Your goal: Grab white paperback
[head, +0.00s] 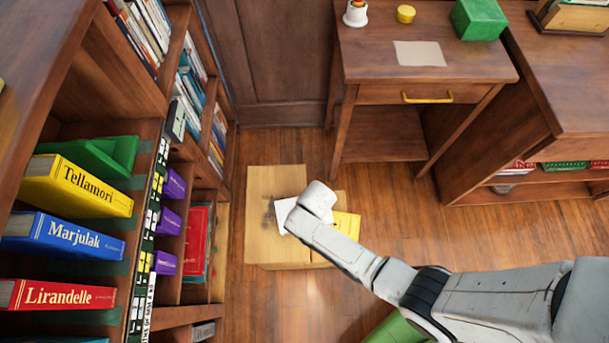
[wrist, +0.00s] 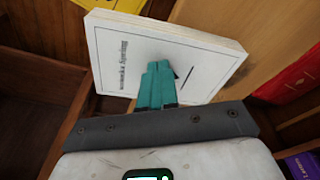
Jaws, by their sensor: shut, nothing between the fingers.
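The white paperback (wrist: 120,55) lies just beyond my fingertips in the wrist view, its cover facing me with dark printed lettering. In the head view a white corner of it (head: 284,213) shows beside my wrist, over the wooden box; the rest is hidden by my arm. My gripper (wrist: 157,72) has teal fingers shut together with nothing between them. The fingertips overlap the middle of the cover in the picture; I cannot tell whether they touch it.
A light wooden box (head: 262,242) stands on the floor with a yellow book (head: 347,224) at its right. A bookcase with several coloured books, including a yellow Tellamori volume (head: 80,187), rises at left. A wooden side table (head: 365,60) stands behind. Bare floor lies to the right.

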